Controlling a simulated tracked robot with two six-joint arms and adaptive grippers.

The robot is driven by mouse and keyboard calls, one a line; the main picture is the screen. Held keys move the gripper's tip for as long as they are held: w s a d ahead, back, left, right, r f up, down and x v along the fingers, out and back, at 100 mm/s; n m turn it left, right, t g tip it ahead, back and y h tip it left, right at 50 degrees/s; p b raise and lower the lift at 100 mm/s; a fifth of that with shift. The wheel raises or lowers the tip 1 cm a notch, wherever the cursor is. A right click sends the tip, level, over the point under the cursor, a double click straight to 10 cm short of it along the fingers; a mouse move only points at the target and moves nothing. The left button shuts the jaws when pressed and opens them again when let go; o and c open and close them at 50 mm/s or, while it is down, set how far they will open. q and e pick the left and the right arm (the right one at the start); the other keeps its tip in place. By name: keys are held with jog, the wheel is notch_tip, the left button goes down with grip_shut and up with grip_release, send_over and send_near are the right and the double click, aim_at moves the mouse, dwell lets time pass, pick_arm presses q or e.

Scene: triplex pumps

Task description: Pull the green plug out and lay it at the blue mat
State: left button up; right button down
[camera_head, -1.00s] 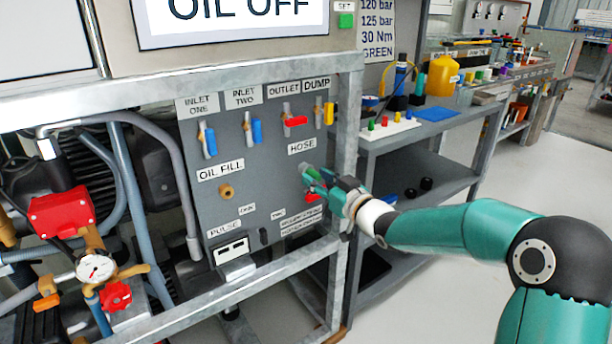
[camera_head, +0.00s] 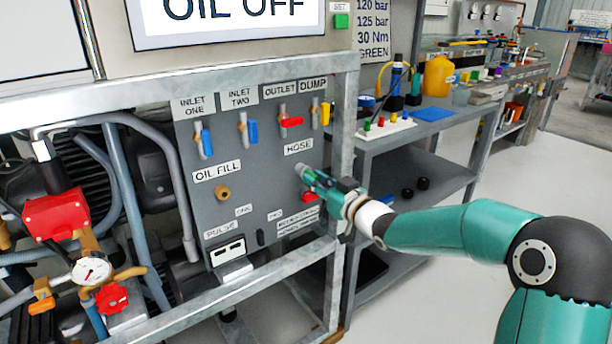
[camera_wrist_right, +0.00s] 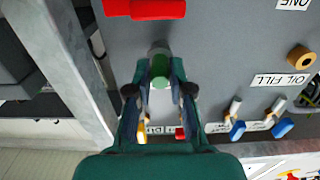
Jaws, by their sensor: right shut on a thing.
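The green plug (camera_head: 312,178) is at the panel under the HOSE label, with a silvery-grey end toward the panel. In the right wrist view the green plug (camera_wrist_right: 160,68) sits between the two fingers. My right gripper (camera_head: 322,183) is shut on it, coming from the right; the right wrist view shows the gripper (camera_wrist_right: 160,90) with a finger on each side. I cannot tell whether the plug's end is still inside the hose port. The blue mat (camera_head: 435,114) lies flat on the bench at the right, bare on top. My left gripper is not in view.
A red part (camera_head: 312,196) is just below the plug. A steel frame post (camera_head: 342,130) stands beside my right gripper, between panel and bench. A white board (camera_head: 385,128) with coloured pegs lies left of the mat. A yellow jug (camera_head: 439,76) stands behind it.

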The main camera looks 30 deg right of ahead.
jog(key=s+b, duration=0.1)
jog(key=s, duration=0.5)
jog(key=shift+s+d, duration=0.25)
dwell(1.3)
jog(key=shift+s, duration=0.25)
